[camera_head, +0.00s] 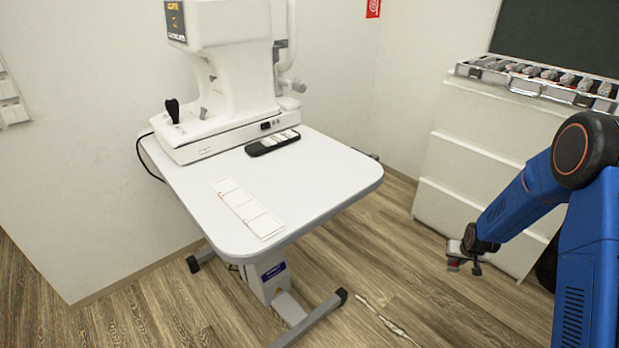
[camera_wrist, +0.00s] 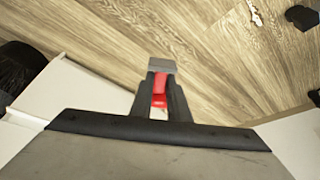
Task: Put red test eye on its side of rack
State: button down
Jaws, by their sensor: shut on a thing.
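My gripper (camera_head: 464,262) hangs over the floor at the right, in front of the white drawer cabinet and apart from the table. In the wrist view my gripper (camera_wrist: 159,98) is shut on a small red piece (camera_wrist: 159,84), seemingly the red test eye, with a grey end beyond the fingertips and a white part lower down. A white strip with several sections (camera_head: 248,208) lies on the white table (camera_head: 315,187). A black tray with white sections (camera_head: 273,143) lies farther back. I cannot tell which of these is the rack.
A large white eye instrument (camera_head: 235,75) fills the table's back left. A metal tray (camera_head: 520,84) with several grey pieces stands on the white drawer cabinet (camera_head: 480,150). The table's right part is clear. Table feet (camera_head: 318,318) stick out over the wooden floor.

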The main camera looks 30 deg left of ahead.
jog(key=a+r+n+t+y, duration=0.2)
jog(key=a+r+y, duration=0.1)
jog(key=a+r, duration=0.75)
jog(key=s+a+r+n+t+y, duration=0.1)
jog(key=a+r+t+y, duration=0.15)
jog(key=a+r, duration=0.8)
jog(key=a+r+n+t+y, duration=0.25)
jog(key=a+r, duration=0.35)
jog(key=r, duration=0.9)
jog(key=s+a+r+n+y, duration=0.25)
jog(key=s+a+r, duration=0.25)
jog(key=r, duration=0.4)
jog(key=s+a+r+n+g+y, duration=0.2)
jog(key=s+a+r+y, duration=0.15)
jog(key=s, duration=0.45)
jog(key=s+a+r+n+g+y, duration=0.1)
jog(key=s+a+r+g+y, duration=0.1)
jog(key=s+a+r, duration=0.45)
send_over(340, 175)
jog(key=shift+g+y, duration=0.3)
notch_tip(340, 175, down, 7)
jog(key=shift+r, duration=0.1)
jog(key=shift+f, duration=2.35)
jog(key=shift+f, duration=0.15)
